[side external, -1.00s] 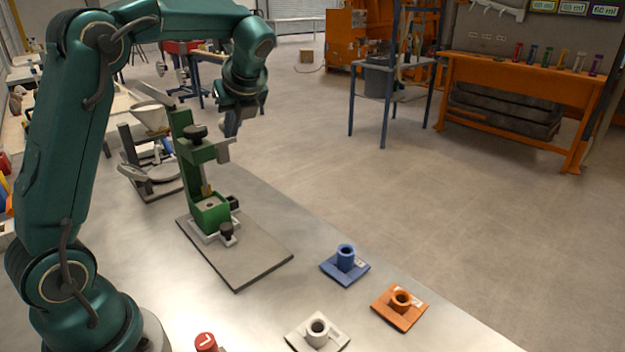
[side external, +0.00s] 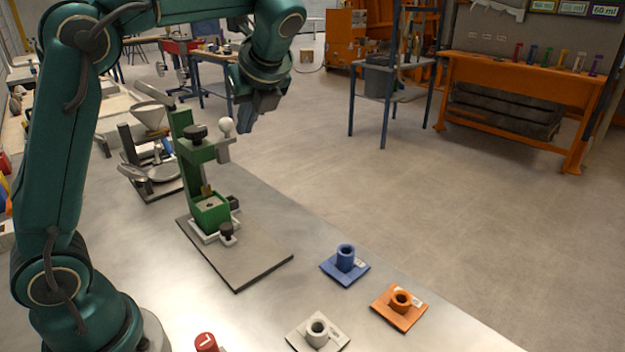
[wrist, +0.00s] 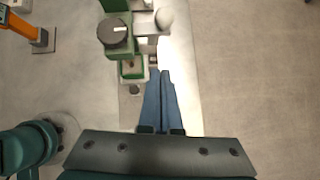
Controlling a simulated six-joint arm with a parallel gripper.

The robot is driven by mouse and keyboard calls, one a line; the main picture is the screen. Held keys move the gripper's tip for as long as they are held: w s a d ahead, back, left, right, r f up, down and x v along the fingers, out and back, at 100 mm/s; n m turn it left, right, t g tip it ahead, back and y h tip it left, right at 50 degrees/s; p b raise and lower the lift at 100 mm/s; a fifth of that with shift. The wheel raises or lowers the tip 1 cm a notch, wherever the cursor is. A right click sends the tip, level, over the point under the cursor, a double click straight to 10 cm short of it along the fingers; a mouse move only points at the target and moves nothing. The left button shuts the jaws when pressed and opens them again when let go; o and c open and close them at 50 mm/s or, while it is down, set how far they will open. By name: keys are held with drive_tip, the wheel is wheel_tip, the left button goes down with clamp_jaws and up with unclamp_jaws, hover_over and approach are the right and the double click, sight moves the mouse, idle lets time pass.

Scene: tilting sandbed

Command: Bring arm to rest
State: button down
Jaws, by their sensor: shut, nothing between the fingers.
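My gripper (side external: 246,124) hangs from my green arm in the side view, pointing down, above and to the right of the green press (side external: 197,175). In the wrist view my gripper (wrist: 162,74) shows two blue-grey fingers lying together with nothing between them. The green press also shows in the wrist view (wrist: 122,52), just ahead and to the left of the fingertips. The press stands upright on a grey plate (side external: 245,262) on the metal table. A white ball knob (side external: 226,125) shows at its top right, apart from my gripper.
Blue (side external: 345,262), orange (side external: 400,305) and white (side external: 318,332) cup holders stand along the table front. A red-topped object (side external: 206,342) is near my base. A funnel stand (side external: 152,140) is behind the press. Open floor lies to the right of the table.

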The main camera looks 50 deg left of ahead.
drive_tip(key=s+d+r+n+t+h, duration=0.25)
drive_tip(key=s+d+n, duration=0.2)
drive_tip(key=s, duration=0.45)
drive_tip(key=s+d+f+n+t+h, duration=0.2)
drive_tip(key=s+d+f+n+h, duration=0.3)
drive_tip(key=d+f+n, duration=0.4)
drive_tip(key=s+n, duration=0.1)
drive_tip(key=n, duration=0.5)
